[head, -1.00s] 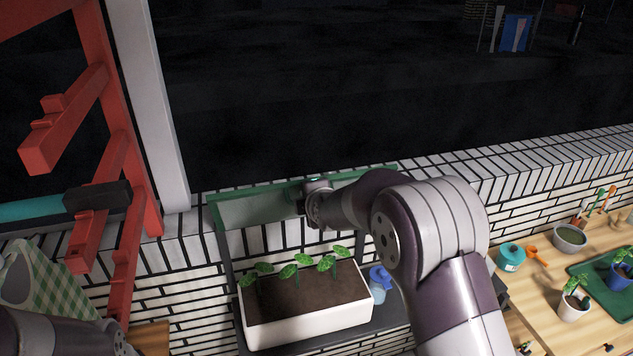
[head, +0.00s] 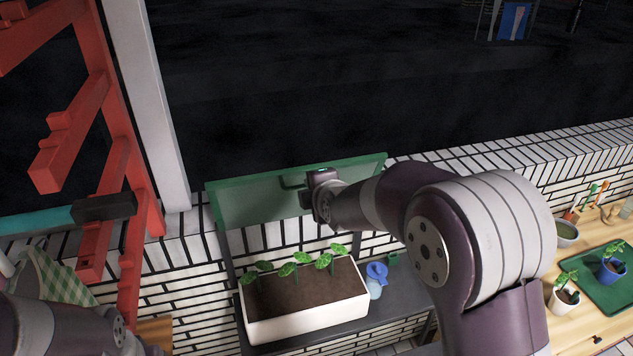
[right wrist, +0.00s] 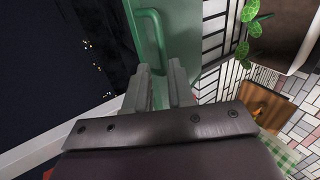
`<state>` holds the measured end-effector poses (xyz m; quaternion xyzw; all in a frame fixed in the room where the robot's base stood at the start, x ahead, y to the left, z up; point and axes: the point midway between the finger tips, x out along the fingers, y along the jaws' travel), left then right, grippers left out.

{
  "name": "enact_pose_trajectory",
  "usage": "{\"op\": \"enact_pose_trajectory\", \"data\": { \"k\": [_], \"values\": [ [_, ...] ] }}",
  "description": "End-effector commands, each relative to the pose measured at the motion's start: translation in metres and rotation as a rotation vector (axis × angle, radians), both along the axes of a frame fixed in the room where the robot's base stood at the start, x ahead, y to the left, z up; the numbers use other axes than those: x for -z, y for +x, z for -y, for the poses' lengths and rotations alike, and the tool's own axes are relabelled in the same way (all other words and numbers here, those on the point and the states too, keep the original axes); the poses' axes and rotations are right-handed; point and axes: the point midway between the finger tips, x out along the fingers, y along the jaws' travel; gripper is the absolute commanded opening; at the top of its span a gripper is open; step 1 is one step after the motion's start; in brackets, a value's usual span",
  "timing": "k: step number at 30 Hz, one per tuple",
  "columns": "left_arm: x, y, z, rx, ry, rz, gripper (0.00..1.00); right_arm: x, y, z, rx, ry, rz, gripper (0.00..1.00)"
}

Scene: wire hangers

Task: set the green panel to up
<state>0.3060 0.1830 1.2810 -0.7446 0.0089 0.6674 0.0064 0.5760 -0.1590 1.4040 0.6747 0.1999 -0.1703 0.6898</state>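The green panel (head: 253,204) is a pale translucent sheet with a green frame, above the planter and against the dark opening in the head view. It looks tilted upward; its exact angle is hard to tell. Its green bar handle (head: 291,184) is near the top edge and also shows in the right wrist view (right wrist: 153,38). My right gripper (head: 309,190) is at the panel's right half, beside the handle. In the right wrist view its fingers (right wrist: 160,78) are apart, with the handle's near end at or just beyond their tips; contact is unclear.
A red wooden rack (head: 120,165) stands left. A wooden table (head: 573,322) with pots and a green tray is at right.

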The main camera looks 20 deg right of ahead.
Motion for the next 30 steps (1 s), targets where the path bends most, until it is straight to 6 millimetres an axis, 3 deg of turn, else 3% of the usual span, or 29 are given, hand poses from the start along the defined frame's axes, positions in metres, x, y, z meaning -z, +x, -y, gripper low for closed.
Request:
{"op": "enact_pose_trajectory", "data": {
  "k": [6, 24, 30],
  "values": [
    [-0.013, 0.000, 0.000, 0.000, 0.000, 0.000, 0.43, -0.016, -0.013, 0.000, 0.000, 0.000, -0.001, 0.23],
    [-0.011, 0.000, 0.000, 0.000, 0.000, 0.000, 0.43, -0.017, -0.017, 0.001, 0.000, 0.000, 0.000, 0.23],
    [0.002, 0.000, 0.000, 0.000, 0.000, -0.001, 0.43, -0.038, -0.052, 0.002, 0.001, 0.002, 0.003, 0.23]
  ]
}}
